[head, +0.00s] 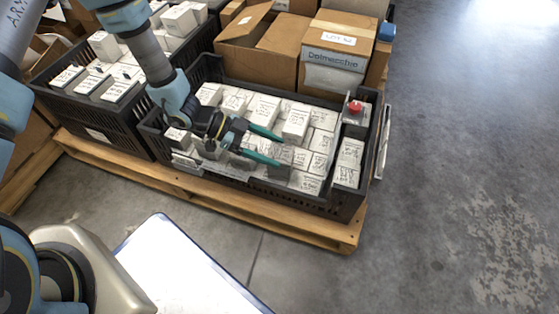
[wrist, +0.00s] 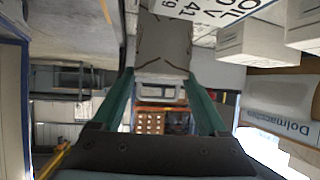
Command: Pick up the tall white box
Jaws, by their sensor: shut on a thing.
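Several white boxes with black writing stand packed in the dark crate (head: 345,205). My gripper (head: 282,152) is low over the right half of the crate, its two teal fingers pointing right among the boxes. In the wrist view my gripper (wrist: 160,75) is shut on a shaded, pale grey-looking box (wrist: 164,42) between the fingertips. In the head view the fingers and neighbouring boxes partly hide it, so I cannot tell whether it is clear of the crate floor. A taller white box (head: 296,121) stands just above the fingers in the head view.
A red knob (head: 355,106) sits at the crate's right corner. Cardboard boxes (head: 336,47) stand behind the crate. A second dark crate (head: 107,125) of white boxes is to the left. Both crates rest on a wooden pallet (head: 270,222). Open floor (head: 460,170) lies to the right.

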